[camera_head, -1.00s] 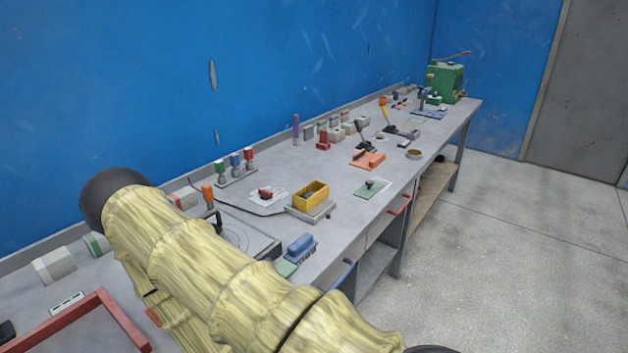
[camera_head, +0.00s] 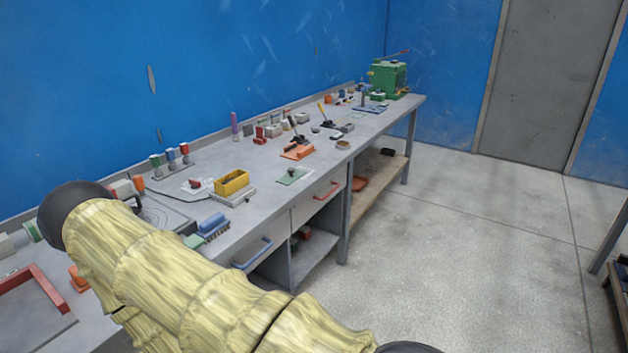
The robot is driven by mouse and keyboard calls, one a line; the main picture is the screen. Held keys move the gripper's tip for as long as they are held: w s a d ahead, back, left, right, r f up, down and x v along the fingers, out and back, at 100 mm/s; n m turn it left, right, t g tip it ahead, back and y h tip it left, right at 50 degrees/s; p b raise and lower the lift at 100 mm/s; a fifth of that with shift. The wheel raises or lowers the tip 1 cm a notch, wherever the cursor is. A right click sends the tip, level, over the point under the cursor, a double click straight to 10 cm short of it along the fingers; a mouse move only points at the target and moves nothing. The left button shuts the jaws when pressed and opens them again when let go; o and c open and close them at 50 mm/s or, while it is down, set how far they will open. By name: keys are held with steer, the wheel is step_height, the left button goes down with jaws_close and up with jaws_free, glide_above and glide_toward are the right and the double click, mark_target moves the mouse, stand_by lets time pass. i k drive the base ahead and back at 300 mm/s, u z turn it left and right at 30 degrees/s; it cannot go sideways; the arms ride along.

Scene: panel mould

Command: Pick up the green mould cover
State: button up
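A flat green plate with a dark knob on top, which looks like the green mould cover (camera_head: 289,178), lies on the grey workbench (camera_head: 222,152) near its front edge. It is small in the view and nothing covers it. My arm in its yellow sleeve crosses the lower left of the picture, well to the near side of the plate. My gripper is not in view, so whether it is open or shut does not show.
A yellow box (camera_head: 232,182) stands left of the plate, an orange block with a dark handle (camera_head: 298,151) just beyond it. A blue brush (camera_head: 212,225) lies nearer. A green machine (camera_head: 388,78) stands at the far end. The floor (camera_head: 450,230) right of the bench is clear.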

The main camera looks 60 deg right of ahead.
mark_target(293, 175)
steer(key=k, duration=0.1)
steer(key=z, duration=1)
